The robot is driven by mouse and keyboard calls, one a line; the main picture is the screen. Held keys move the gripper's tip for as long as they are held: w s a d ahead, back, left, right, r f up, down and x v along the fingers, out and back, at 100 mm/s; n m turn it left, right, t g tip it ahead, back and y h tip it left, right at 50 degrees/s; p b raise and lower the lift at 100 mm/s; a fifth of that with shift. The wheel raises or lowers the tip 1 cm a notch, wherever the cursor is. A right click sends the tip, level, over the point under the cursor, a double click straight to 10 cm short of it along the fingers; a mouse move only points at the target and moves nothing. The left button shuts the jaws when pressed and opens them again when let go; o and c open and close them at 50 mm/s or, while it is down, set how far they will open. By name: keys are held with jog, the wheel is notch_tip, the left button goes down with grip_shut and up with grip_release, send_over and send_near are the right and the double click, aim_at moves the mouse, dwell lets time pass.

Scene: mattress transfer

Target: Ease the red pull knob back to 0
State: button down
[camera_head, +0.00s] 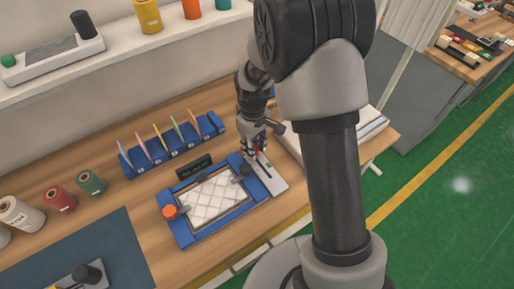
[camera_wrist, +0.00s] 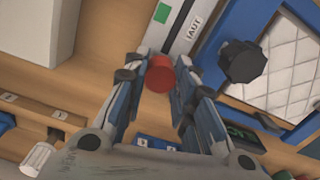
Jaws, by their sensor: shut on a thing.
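The red pull knob (camera_wrist: 160,74) shows in the wrist view between the two fingers of my gripper (camera_wrist: 158,85), which is shut on it. Beyond it lies a light grey plate (camera_wrist: 188,38) with a green square and a label that seems to read "TAUT"; no 0 mark can be read. In the head view my gripper (camera_head: 254,152) is low over the grey plate (camera_head: 274,184) at the right end of a blue frame (camera_head: 184,232). The knob's exact position along the plate is hidden by the fingers.
The blue frame holds white quilted fabric (camera_head: 212,200). A black knob (camera_wrist: 243,62) stands close beside my right finger. An orange knob (camera_head: 170,212) is at the frame's left. A blue rack (camera_head: 135,164) with coloured cards stands behind. A white box (camera_wrist: 38,28) is near the left finger.

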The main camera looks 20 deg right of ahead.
jog(key=shift+w+r, duration=0.1)
jog(key=shift+w, duration=0.15)
jog(key=c, duration=1.6)
grip_release()
jog(key=shift+a, duration=0.1)
jog(key=shift+o, duration=0.2)
jog(key=shift+s, duration=0.1)
notch_tip(320, 180, up, 12)
